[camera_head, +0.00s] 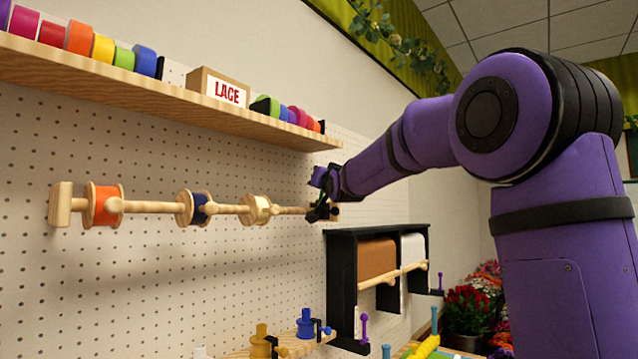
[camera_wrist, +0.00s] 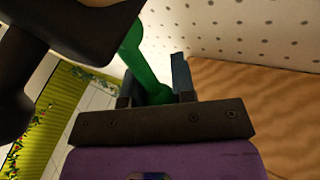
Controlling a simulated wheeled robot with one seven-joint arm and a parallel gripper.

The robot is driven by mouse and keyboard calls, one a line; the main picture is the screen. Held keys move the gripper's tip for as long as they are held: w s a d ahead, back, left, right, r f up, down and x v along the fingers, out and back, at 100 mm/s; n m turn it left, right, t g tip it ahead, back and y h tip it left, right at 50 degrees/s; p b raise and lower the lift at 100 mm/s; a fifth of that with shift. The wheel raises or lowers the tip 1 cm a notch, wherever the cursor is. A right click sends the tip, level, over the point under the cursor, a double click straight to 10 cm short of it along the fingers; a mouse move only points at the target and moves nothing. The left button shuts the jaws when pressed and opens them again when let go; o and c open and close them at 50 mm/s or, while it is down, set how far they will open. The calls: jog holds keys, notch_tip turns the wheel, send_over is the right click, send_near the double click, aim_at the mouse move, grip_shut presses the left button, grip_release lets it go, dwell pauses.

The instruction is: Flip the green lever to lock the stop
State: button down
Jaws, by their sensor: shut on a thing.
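The green lever (camera_wrist: 143,65) shows in the wrist view. Its lower end lies between the fingers of my gripper (camera_wrist: 155,90), which is shut on it. The lever slants up and left from the fingers, and a dark piece hides part of its upper end. In the head view my gripper (camera_head: 324,195) is at the right end of a wooden rod (camera_head: 228,209) on the pegboard wall. The lever and the stop are too small and covered to make out clearly there.
The rod carries an orange spool (camera_head: 104,205), a dark blue spool (camera_head: 197,208) and a pale spool (camera_head: 257,210). A shelf (camera_head: 150,105) with ribbon rolls and a LACE box (camera_head: 220,88) runs above. A black paper-roll rack (camera_head: 342,285) stands just below my gripper.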

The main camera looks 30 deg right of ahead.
jog(key=shift+s+d+f+m+t+h, duration=0.15)
jog(key=shift+s+m+t+h, duration=0.2)
jog(key=shift+m+t, duration=0.2)
jog(key=shift+s+d+m+t+h, duration=0.15)
jog(key=shift+s+m+t+h, duration=0.15)
jog(key=shift+m+t, duration=0.2)
jog(key=c, duration=0.9)
grip_release()
jog(key=shift+c, duration=0.2)
jog(key=v, duration=1)
jog(key=shift+s, duration=0.4)
jog(key=shift+f, duration=0.1)
jog(key=shift+a, duration=0.1)
